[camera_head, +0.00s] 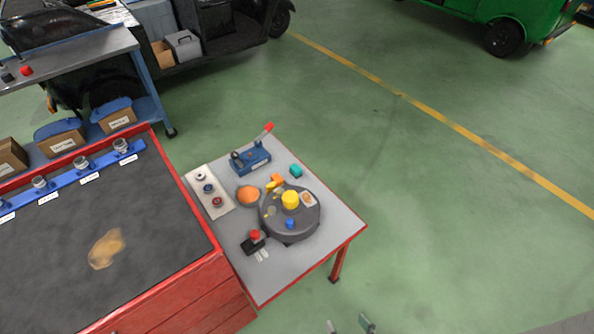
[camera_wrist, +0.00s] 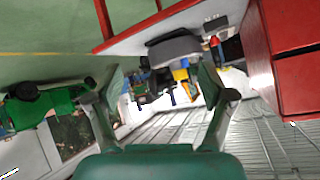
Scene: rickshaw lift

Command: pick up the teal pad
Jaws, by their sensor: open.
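The teal pad (camera_head: 296,171) is a small teal piece on the grey-topped side table (camera_head: 338,234). It lies near the table's far right edge, just beyond the dark round turntable (camera_head: 270,226). My gripper (camera_head: 349,326) shows only as fingertips at the bottom edge of the head view, in front of the table and well apart from the pad. In the wrist view my gripper (camera_wrist: 163,78) is open with nothing between its fingers. I cannot make out the teal pad in the wrist view.
The turntable carries a yellow cylinder (camera_head: 290,200) and a blue piece (camera_head: 290,223). A blue fixture with a red-tipped lever (camera_head: 251,158), an orange piece (camera_head: 277,178) and an orange bowl (camera_head: 248,195) are near the pad. Floor right of the table is clear.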

